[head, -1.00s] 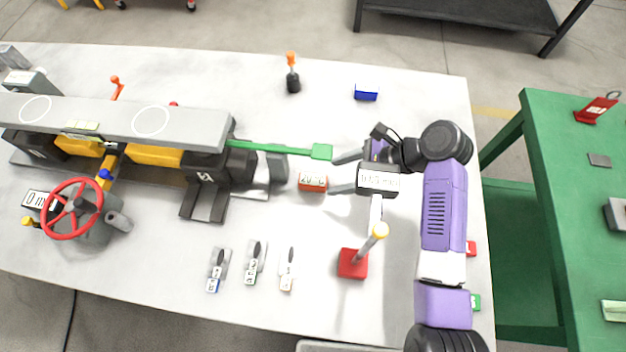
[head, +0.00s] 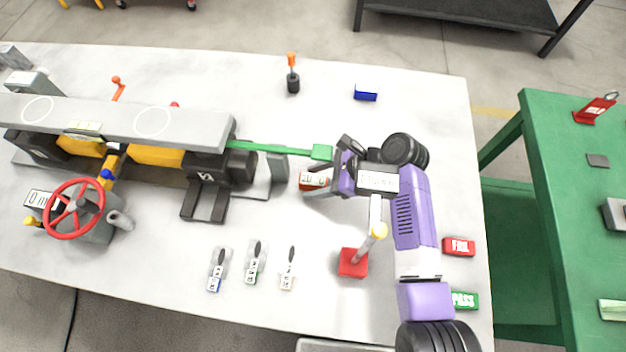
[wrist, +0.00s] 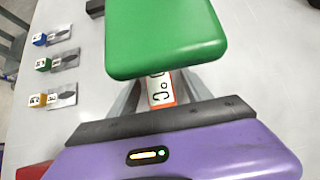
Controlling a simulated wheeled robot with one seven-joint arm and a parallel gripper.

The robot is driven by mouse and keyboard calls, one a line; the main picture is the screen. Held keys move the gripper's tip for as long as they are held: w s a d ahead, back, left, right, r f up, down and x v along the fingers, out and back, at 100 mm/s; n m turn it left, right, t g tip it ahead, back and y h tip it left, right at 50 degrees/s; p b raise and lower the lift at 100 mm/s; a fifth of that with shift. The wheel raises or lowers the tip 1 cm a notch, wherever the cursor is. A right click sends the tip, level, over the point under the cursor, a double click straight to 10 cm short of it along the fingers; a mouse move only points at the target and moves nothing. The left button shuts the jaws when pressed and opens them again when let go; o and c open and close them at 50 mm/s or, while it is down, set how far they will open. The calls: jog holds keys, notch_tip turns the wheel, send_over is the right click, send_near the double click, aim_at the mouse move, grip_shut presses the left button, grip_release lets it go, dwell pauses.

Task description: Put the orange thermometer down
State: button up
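The orange thermometer (head: 313,180) is a small box with a white display, at the table's middle near the tip of the green bar. My gripper (head: 325,177) is at it from the right, with a grey finger along its near side; the far finger is mostly hidden. In the wrist view the thermometer (wrist: 161,92) shows between my two spread fingers, with what look like narrow gaps at its sides. Its far part is hidden under the green bar end (wrist: 165,35). It appears to rest on the white table (head: 260,310).
Several small tagged tools lie in front. FAIL (head: 459,247) and PASS (head: 464,300) blocks lie right.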

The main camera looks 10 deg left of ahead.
grip_shut()
jog(key=shift+r, duration=0.1)
jog(key=shift+r, duration=0.55)
jog(key=d, duration=0.4)
jog(key=d+b, duration=0.1)
jog(key=d, duration=0.3)
jog(key=d+b, duration=0.1)
jog(key=d, duration=0.4)
jog(key=shift+s+d+r, duration=0.1)
jog(key=shift+s+r, duration=0.05)
jog(key=shift+r, duration=0.2)
notch_tip(320, 180, up, 13)
jog(key=p, duration=0.2)
